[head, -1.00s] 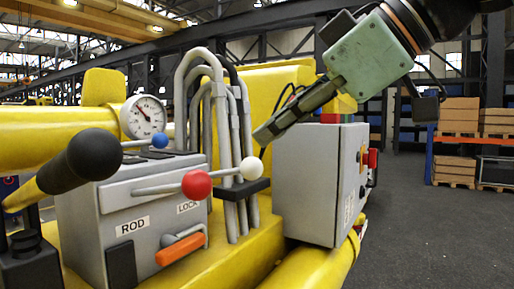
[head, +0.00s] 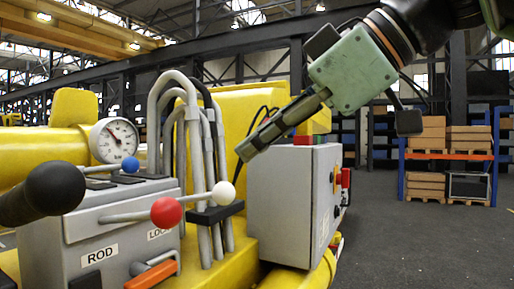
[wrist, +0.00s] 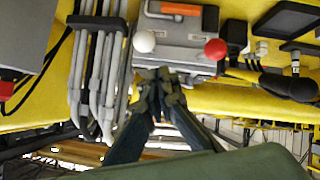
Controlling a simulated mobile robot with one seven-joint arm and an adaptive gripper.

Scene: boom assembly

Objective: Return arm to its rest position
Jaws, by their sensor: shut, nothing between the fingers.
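My gripper (head: 246,150) is shut and empty in the head view. It points down and left, in front of the upper left of the grey control box with buttons. In the wrist view my gripper (wrist: 158,76) shows its fingers together, below the white knob (wrist: 144,41) in the picture. The white knob also shows in the head view (head: 224,193), below the fingertips and apart from them. My arm reaches in from the upper right.
The lever box labelled ROD (head: 100,235) has a red knob (head: 167,211), a blue knob (head: 130,164) and an orange handle (head: 152,276). Grey hoses (head: 180,130) arch behind it. The grey control box (head: 290,205) stands right. The floor (head: 420,235) at right is open.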

